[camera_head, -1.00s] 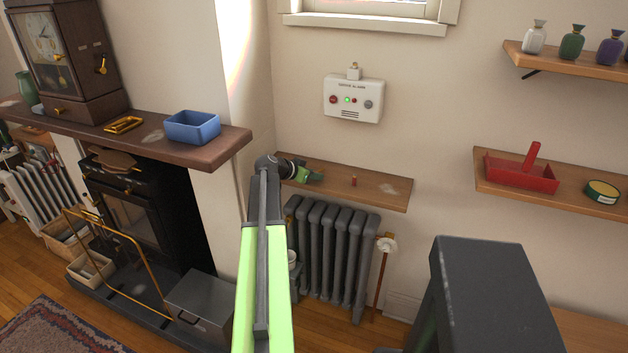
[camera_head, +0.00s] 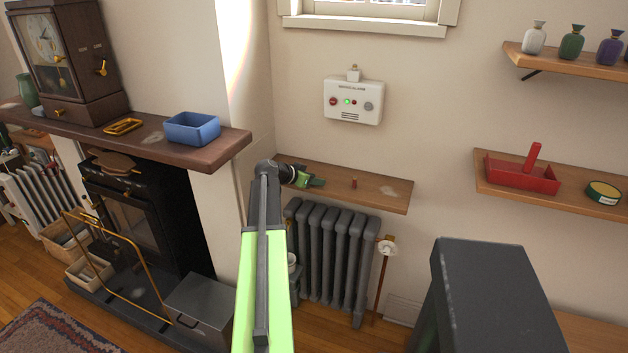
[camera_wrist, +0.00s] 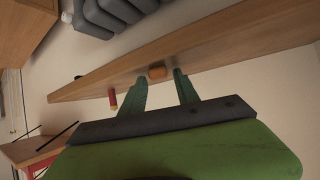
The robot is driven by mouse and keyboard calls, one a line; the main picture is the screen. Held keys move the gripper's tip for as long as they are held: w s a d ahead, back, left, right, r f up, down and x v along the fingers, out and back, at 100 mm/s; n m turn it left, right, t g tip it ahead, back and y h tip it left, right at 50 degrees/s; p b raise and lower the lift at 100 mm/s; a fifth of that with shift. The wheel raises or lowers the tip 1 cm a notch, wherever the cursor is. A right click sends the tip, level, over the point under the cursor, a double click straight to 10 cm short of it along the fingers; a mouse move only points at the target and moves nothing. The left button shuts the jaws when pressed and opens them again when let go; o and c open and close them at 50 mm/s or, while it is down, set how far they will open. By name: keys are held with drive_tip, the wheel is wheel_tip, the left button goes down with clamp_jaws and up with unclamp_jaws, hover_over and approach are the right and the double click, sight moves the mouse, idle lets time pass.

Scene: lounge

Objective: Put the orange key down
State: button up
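My gripper (camera_head: 314,182) is at the left part of the wooden wall shelf (camera_head: 388,200) above the radiator. In the wrist view its two green fingers (camera_wrist: 160,85) stand apart, so it is open. A small orange-brown block-like thing (camera_wrist: 158,73), probably the orange key, shows at the shelf between the fingertips, with a gap on each side. Its full shape is hidden, and I cannot make it out in the head view.
A dark radiator (camera_head: 330,250) is below, a white alarm box (camera_head: 353,102) above. The shelf's right part is clear.

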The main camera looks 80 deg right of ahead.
drive_tip(key=shift+w, duration=0.1)
drive_tip(key=shift+w+a+r+p, duration=0.15)
drive_tip(key=shift+r+p, duration=0.4)
drive_tip(key=shift+p, duration=0.05)
drive_tip(key=shift+w+a+r+p, duration=0.1)
drive_tip(key=shift+a+r+p, duration=0.05)
drive_tip(key=shift+r+p, duration=0.4)
drive_tip(key=p+v, duration=0.5)
drive_tip(key=v, duration=0.5)
drive_tip(key=shift+w+a, duration=0.15)
drive_tip(key=shift+a, duration=0.2)
